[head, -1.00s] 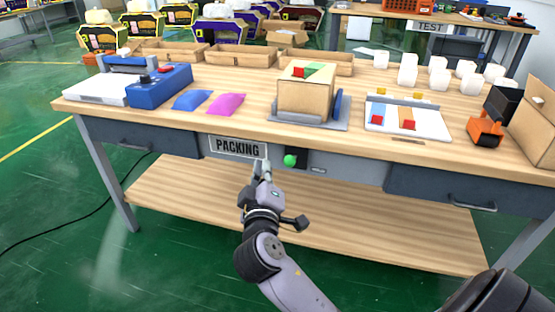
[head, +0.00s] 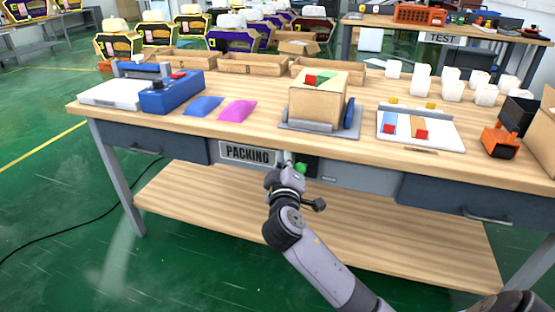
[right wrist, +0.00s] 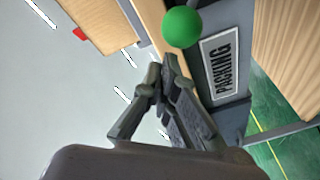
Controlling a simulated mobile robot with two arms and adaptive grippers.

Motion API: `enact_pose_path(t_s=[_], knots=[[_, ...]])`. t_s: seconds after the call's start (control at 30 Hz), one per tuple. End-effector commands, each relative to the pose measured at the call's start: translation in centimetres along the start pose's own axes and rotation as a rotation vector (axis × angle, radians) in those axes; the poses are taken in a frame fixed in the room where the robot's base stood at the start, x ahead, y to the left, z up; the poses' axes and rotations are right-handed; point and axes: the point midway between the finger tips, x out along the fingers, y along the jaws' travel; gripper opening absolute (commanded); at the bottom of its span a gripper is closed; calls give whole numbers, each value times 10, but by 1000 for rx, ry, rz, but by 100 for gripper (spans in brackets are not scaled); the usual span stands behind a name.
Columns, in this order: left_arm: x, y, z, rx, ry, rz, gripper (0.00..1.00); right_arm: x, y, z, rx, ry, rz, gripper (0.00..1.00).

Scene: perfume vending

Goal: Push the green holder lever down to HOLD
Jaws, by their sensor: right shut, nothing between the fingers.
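The green lever knob (head: 300,168) sits on a dark plate on the front of the packing table, just right of the PACKING sign (head: 247,154). My right gripper (head: 285,159) is shut and empty, with its tips close to the left of the knob and around its height. The right wrist view shows the round knob (right wrist: 182,27) just beyond the shut fingertips (right wrist: 171,62); I cannot tell whether they touch. Any HOLD marking is not readable. Above, a cardboard box (head: 316,106) stands in the grey holder (head: 318,135) with a blue side plate. My left gripper is not in view.
The table (head: 250,121) overhangs the lever, and a lower shelf (head: 400,235) lies beneath. A blue device (head: 171,93), blue and pink pouches, a white tray (head: 447,137) and an orange tape dispenser (head: 500,141) stand on top. Open floor lies in front.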

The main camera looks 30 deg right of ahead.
Motion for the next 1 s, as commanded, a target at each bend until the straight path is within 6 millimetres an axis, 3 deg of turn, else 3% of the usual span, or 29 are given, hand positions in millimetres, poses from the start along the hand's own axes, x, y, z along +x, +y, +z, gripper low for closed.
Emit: enact_pose_path(t_s=[0.53,1.0], knots=[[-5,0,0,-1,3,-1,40,-3,0,8,1,1,0,0],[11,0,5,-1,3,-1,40,3,-8,6,-9,22,27,0]])
